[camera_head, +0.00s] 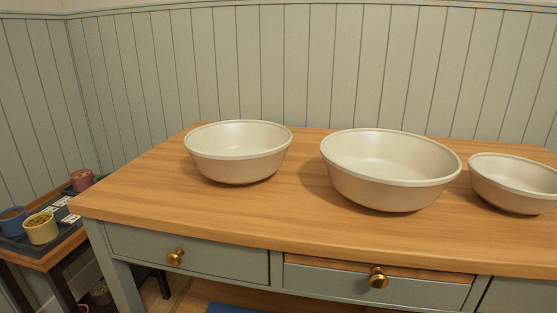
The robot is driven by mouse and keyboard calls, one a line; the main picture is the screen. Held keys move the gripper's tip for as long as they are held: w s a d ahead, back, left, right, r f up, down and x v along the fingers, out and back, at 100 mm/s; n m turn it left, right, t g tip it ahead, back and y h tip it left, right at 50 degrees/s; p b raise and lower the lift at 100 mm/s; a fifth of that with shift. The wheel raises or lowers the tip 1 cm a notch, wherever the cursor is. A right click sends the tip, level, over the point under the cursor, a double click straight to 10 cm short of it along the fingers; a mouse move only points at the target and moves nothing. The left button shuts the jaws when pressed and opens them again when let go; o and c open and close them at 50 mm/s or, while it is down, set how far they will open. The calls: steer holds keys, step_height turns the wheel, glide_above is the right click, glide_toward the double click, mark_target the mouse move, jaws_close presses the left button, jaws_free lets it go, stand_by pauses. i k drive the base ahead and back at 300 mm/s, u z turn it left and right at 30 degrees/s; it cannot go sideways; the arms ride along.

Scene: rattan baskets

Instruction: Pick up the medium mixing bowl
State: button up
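Three cream mixing bowls stand upright and apart in a row on the wooden tabletop. The left bowl (238,168) looks middle-sized and seems to be the medium mixing bowl; it is empty and sits toward the back left. The middle bowl (390,190) is the largest. The right bowl (512,190) looks smallest, but its right side is cut off by the picture edge, so its full size is hard to judge. My gripper is not in view.
The wooden tabletop (205,218) is clear in front of the bowls. A panelled wall (270,70) stands behind. The right drawer (345,285) looks slightly open, with a brass knob (378,278). A low side table at left holds a tray with cups (42,229).

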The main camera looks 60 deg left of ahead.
mark_target(235, 152)
steer(key=u, duration=2.5)
